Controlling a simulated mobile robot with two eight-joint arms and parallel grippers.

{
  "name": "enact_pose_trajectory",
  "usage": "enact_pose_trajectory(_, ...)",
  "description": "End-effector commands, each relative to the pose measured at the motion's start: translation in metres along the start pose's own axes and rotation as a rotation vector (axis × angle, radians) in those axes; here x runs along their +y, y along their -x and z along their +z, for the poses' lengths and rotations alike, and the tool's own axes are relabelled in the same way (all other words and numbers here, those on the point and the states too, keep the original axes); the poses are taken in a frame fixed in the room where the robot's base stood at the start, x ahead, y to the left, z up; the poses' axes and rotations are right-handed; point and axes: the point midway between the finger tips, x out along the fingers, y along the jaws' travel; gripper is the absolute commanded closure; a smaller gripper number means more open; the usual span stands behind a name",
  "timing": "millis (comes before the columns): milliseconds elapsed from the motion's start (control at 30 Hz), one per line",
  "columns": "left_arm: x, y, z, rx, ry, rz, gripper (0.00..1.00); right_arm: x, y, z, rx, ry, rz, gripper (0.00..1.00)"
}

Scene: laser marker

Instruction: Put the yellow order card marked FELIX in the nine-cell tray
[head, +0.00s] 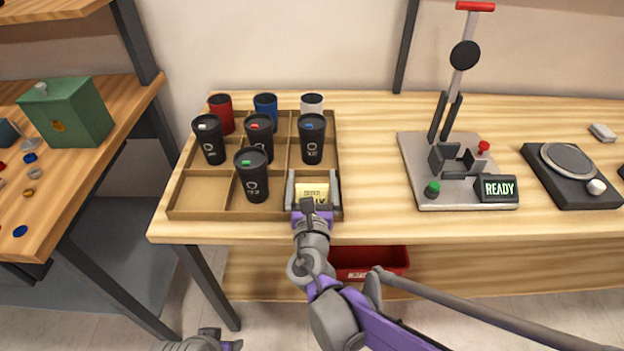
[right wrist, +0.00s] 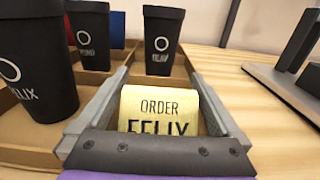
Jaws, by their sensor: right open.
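The yellow order card (head: 312,190) marked FELIX is at the front right cell of the nine-cell tray (head: 202,193). In the right wrist view the card (right wrist: 160,108) stands tilted between my fingers, its lower part hidden by the gripper. My right gripper (head: 312,186) is open, with one finger on each side of the card. I cannot tell whether the card's lower edge rests on the cell floor. A grey and purple part of my left arm (head: 205,342) shows at the bottom edge; its fingers are not clear.
A black cup marked FELIX (right wrist: 32,60) stands in the front middle cell. Black cups fill the middle row, and red, blue and white cups (head: 312,104) the back row. The front left cell is empty. A press (head: 455,165) with a READY display stands to the right.

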Motion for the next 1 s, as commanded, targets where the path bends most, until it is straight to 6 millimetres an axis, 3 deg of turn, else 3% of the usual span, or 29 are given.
enact_pose_trajectory(167,0.0,0.005,-0.001,0.001,0.0,0.0,0.46,0.001,0.015,0.004,0.0,-0.001,0.002,0.0)
enact_pose_trajectory(600,0.0,0.022,-0.005,0.006,0.0,0.0,0.46,0.001,0.103,0.004,-0.001,0.0,0.002,0.0)
enact_pose_trajectory(800,0.0,0.024,-0.006,0.007,0.0,0.0,0.46,0.0,0.119,0.003,0.0,0.0,0.0,0.0)
enact_pose_trajectory(1000,0.0,0.024,-0.006,0.007,0.0,0.0,0.46,0.0,0.12,0.003,0.0,0.0,0.0,0.0)
